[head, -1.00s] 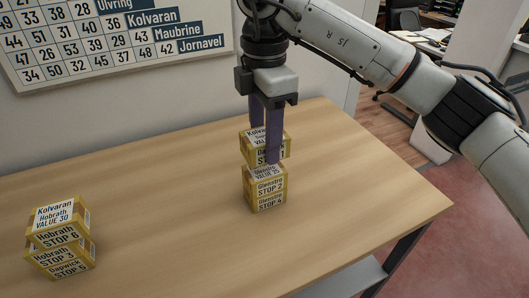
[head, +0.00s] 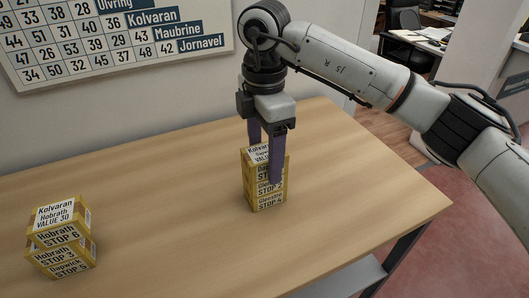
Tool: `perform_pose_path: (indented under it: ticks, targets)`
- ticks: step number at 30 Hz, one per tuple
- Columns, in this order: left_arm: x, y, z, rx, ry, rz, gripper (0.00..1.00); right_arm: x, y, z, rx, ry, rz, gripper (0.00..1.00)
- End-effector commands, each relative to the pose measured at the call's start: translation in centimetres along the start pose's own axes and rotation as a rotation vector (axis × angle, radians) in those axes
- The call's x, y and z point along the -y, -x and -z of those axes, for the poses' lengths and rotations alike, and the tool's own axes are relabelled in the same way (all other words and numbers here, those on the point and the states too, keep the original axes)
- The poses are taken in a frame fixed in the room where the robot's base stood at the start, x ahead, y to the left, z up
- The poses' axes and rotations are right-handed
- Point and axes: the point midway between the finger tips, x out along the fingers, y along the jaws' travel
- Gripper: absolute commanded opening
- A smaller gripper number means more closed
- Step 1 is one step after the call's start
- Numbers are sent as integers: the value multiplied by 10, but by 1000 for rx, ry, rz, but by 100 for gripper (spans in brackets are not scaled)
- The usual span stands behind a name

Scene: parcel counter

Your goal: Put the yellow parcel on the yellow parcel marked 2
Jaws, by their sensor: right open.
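The yellow parcel (head: 259,171), labelled Kolvaran on top and STOP 1 on its front, sits on the yellow parcel marked STOP 2 (head: 261,187). Under that is a yellow parcel marked STOP 4 (head: 266,202), on the table. The three form a roughly aligned upright column. My right gripper (head: 265,163) is open, with its purple fingers on either side of the top parcel; the near finger covers part of the labels, and the far one is partly hidden behind the parcel. My left gripper is not in view.
Another stack of yellow parcels (head: 61,238), marked STOP 6, STOP 3 and STOP 5, stands at the left on the wooden table (head: 165,215). The table between the stacks is clear. A number board (head: 110,45) hangs on the wall behind.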

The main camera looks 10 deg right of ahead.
Motion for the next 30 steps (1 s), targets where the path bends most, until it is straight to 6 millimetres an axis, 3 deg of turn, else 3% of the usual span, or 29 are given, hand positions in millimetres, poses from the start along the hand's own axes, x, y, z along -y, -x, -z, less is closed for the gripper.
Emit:
perform_pose_path:
  ticks: [7,21,30]
  targets:
    - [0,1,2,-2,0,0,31,-1,10,0,0,-1,-3,64]
    - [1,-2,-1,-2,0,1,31,0,105,0,1,-1,-4,64]
    - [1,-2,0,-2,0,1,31,0,124,0,0,0,0,64]
